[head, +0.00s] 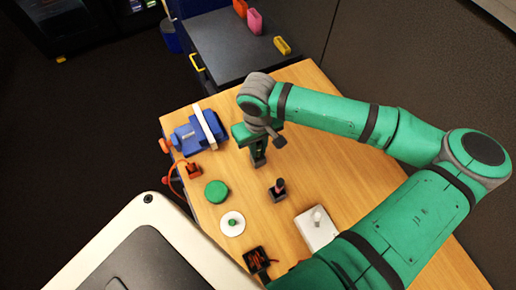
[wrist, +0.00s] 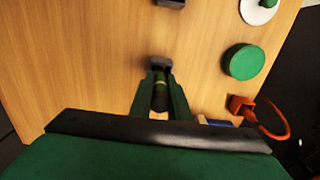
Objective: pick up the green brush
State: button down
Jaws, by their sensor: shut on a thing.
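The green brush (wrist: 160,101) shows in the wrist view as a narrow handle with green and pale bands between my fingers, with a dark grey block-shaped end (wrist: 161,62) beyond the fingertips. My gripper (wrist: 161,84) is shut on this handle. In the head view my gripper (head: 258,149) is over the wooden table, near its far side, and the brush is mostly hidden by it. I cannot tell whether the brush touches the table.
On the wooden table (head: 330,160) are a blue device (head: 188,137), an orange-corded part (head: 194,170), a green disc (head: 215,191), a white disc (head: 232,232), a dark block with a reddish top (head: 279,191), a white box (head: 315,234) and a black tray (head: 257,259). Bare wood lies right of my gripper.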

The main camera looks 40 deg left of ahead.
notch_tip(320, 180, up, 9)
jog(key=shift+r, duration=0.15)
dwell(0.4)
jog(key=shift+w, duration=0.1)
dwell(0.5)
